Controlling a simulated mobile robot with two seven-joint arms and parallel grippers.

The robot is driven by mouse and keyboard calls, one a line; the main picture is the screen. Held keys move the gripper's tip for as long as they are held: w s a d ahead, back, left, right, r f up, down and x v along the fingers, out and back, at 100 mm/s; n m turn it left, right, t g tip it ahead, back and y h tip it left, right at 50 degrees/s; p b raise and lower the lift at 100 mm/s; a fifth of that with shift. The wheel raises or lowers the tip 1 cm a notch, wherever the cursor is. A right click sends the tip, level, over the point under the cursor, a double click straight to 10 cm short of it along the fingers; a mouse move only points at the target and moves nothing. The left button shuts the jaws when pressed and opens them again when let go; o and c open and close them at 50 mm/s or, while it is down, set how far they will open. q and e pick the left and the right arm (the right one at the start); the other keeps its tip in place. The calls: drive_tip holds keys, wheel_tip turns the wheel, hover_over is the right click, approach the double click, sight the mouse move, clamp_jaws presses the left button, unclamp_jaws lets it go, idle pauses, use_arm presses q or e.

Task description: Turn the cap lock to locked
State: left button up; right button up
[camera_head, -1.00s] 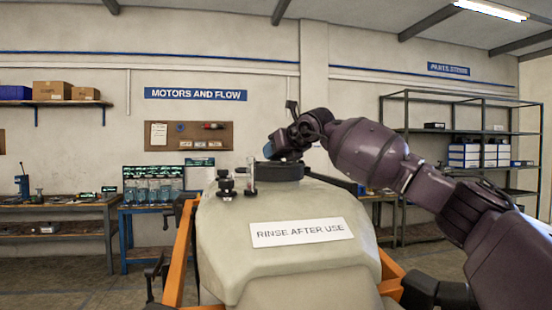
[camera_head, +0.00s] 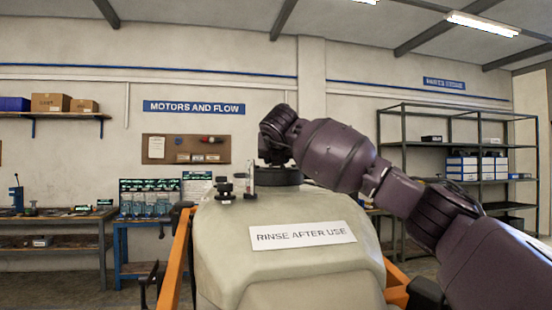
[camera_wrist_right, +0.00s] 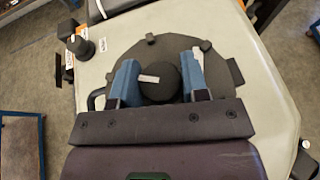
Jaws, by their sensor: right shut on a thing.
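The pale tank (camera_head: 300,270) carries a sign reading "RINSE AFTER USE". On its top is a dark round cap (camera_head: 278,178), also seen in the right wrist view (camera_wrist_right: 160,47). At the cap's middle is a round black lock knob (camera_wrist_right: 160,83) with a short white mark on its left part. My right gripper (camera_wrist_right: 160,62) has its two blue fingers on either side of the knob and is shut on it. In the head view my right wrist hides the knob. My left gripper is not in view.
A black fitting (camera_head: 225,188) and a clear tube (camera_head: 250,178) stand left of the cap on the tank. Orange frame bars (camera_head: 176,258) flank the tank. Benches and a metal shelf (camera_head: 458,145) stand well behind, along the wall.

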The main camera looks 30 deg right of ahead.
idle(0.4)
drive_tip(key=o, duration=0.9)
drive_tip(key=shift+o, duration=0.2)
drive_tip(key=shift+s, duration=0.1)
drive_tip(key=v, duration=1)
drive_tip(key=shift+s+a+r+b, duration=0.2)
drive_tip(key=shift+s+a+b, duration=0.05)
drive_tip(key=shift+b, duration=0.05)
